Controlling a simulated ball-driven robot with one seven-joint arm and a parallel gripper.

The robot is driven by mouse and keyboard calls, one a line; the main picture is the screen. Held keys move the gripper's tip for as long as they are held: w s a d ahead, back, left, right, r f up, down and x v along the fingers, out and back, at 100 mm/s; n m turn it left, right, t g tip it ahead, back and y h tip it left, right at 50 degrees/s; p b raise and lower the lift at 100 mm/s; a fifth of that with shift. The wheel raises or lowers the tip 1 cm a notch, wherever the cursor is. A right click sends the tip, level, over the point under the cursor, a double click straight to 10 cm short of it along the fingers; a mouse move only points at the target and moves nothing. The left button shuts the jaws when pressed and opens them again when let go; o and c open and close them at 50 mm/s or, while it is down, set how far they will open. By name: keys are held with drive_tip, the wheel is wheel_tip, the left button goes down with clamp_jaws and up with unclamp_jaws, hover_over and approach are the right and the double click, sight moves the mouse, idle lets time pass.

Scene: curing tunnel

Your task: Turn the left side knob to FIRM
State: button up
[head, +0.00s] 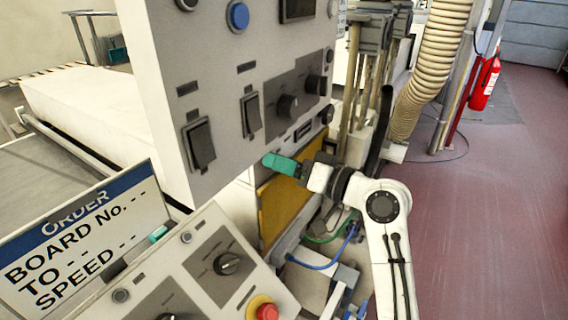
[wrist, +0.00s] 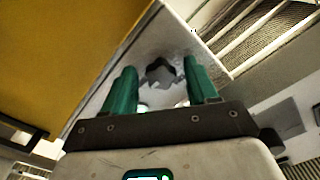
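My gripper (head: 283,165) shows in the head view by its green fingers, just under the lower edge of the grey upper control panel. In the wrist view my gripper (wrist: 161,66) is open, with its two green fingers well apart. A dark lobed knob (wrist: 160,71) on a pale plate shows between the fingertips, with a gap on both sides. I cannot tell whether the fingertips reach around it or stop short. This knob cannot be made out in the head view. No FIRM mark is readable.
The upper panel (head: 220,85) carries two black knobs (head: 287,107) and rocker switches. A lower sloped panel (head: 205,285) has another knob (head: 226,263) and a red button (head: 266,311). A yellow panel (head: 277,208) stands beside my gripper. Open floor (head: 500,200) lies right.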

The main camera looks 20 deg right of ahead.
drive_tip(key=b+v, duration=0.3)
drive_tip(key=v, duration=0.7)
drive_tip(key=shift+s+d, duration=0.2)
drive_tip(key=shift+s, duration=0.1)
